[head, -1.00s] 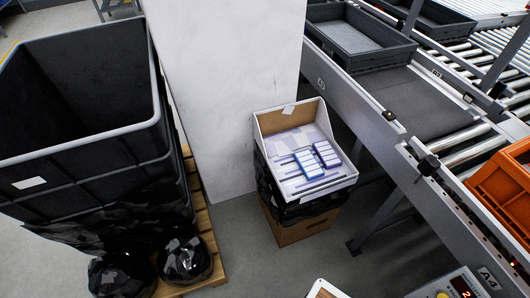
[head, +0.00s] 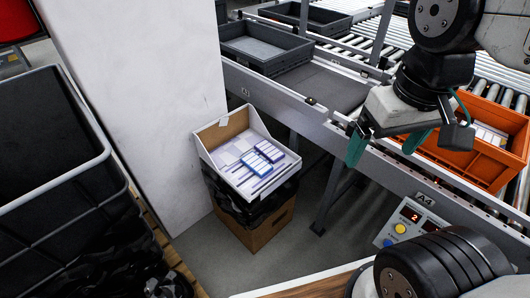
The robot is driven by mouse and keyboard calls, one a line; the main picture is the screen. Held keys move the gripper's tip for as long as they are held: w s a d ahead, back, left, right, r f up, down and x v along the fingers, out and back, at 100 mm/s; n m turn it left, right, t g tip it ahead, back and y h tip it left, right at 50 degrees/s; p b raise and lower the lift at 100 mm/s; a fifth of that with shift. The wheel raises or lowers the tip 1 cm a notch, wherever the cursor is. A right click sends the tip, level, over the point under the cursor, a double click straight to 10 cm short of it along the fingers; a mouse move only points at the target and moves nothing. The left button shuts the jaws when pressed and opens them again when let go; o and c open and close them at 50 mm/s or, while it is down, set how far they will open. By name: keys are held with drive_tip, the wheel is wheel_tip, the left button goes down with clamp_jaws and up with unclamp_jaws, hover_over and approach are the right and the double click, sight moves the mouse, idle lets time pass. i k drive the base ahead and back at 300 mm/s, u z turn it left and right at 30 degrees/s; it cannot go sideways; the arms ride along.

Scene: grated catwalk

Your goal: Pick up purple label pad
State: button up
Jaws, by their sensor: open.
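Two small label pads lie side by side in an open white bin (head: 283,178). The nearer-left pad (head: 255,163) and the other pad (head: 270,151) both show pale labels and blue-purple edges. At this size I cannot tell for sure which one is the purple pad. My gripper (head: 387,145) has teal fingers, spread apart with nothing between them. It hangs at the upper right, in front of the conveyor frame, well to the right of the bin and apart from the pads.
The bin sits on a black-wrapped cardboard box (head: 258,232) beside a white pillar (head: 135,100). A large dark crate (head: 50,185) stands at left. The conveyor (head: 320,120) carries a grey tray (head: 265,48) and an orange crate (head: 455,165). A control panel (head: 412,220) is lower right.

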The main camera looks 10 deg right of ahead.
sight(271, 152)
drive_tip(key=u, duration=1.25)
drive_tip(key=i, duration=0.35)
drive_tip(key=z, duration=1.45)
drive_tip(key=i, duration=0.5)
